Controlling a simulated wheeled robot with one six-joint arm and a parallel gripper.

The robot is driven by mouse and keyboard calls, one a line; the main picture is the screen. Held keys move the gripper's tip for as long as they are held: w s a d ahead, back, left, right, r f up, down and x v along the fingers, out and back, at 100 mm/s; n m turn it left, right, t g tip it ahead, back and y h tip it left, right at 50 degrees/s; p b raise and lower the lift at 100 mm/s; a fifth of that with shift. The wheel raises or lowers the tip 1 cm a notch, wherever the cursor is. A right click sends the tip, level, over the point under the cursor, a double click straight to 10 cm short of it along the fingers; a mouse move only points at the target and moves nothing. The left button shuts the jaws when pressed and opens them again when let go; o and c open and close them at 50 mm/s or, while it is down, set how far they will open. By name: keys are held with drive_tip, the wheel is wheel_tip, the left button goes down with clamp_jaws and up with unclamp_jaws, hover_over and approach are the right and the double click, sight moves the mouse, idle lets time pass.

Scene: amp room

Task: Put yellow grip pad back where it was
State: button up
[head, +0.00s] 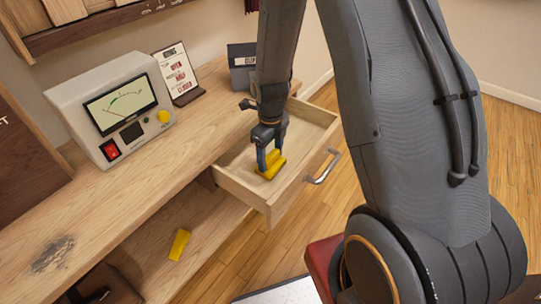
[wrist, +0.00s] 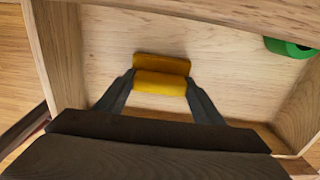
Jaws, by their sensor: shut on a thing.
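My gripper (head: 271,160) reaches down into an open wooden drawer (head: 242,192). Its fingers are shut on a yellow grip pad (head: 271,164), low over or on the drawer floor; I cannot tell if it touches. In the wrist view the yellow pad (wrist: 160,84) sits between both fingertips. It shows a brighter near part and a darker far part; I cannot tell if these are one piece or two. Another yellow piece (head: 179,245) lies on the lower shelf, left of the drawer and apart from my gripper.
A green round thing (wrist: 290,47) lies in the drawer's corner. The drawer's metal handle (head: 322,167) juts out at the front. A meter box (head: 113,107), a sign card (head: 178,75) and a dark box (head: 242,67) stand on the bench. The drawer floor around the pad is mostly clear.

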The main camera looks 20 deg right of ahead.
sight(271, 155)
drive_tip(key=o, duration=1.1)
wheel_tip(271, 155, up, 12)
drive_tip(key=f, duration=0.1)
drive_tip(key=s+r+n, duration=0.4)
drive_tip(key=s+n, duration=0.4)
drive_tip(key=n, duration=0.6)
drive_tip(key=s+r+n, duration=0.3)
drive_tip(key=s+n, duration=0.6)
drive_tip(key=n, duration=0.5)
drive_tip(key=shift+s+r+n+b, duration=0.15)
drive_tip(key=shift+r+n+b, duration=0.15)
drive_tip(key=shift+r+b, duration=0.1)
